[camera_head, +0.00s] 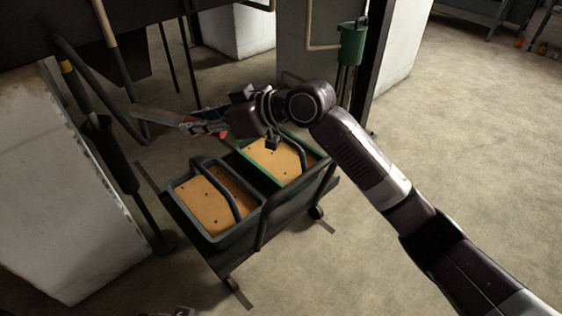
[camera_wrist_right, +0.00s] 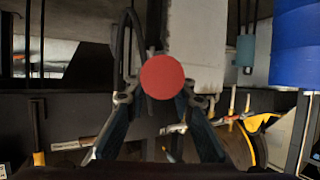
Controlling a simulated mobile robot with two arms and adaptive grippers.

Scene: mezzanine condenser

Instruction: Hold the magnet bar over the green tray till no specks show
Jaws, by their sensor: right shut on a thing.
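The green tray (camera_head: 240,159) stands at the back right of a dark cart, filled with orange-brown material. A few small dark specks show on it, and my right wrist and a dark handle hide part of it. My right gripper (camera_head: 203,124) is shut on the magnet bar (camera_head: 158,116), a pale bar pointing left in the head view. The bar is left of the green tray, not over it. In the right wrist view a round red end (camera_wrist_right: 162,77) shows between the fingers.
A grey tray (camera_head: 214,239) with similar material and several dark specks is at the front left of the cart. A pale panel (camera_head: 70,190) and dark pipes stand at left. A green bucket (camera_head: 352,44) is behind.

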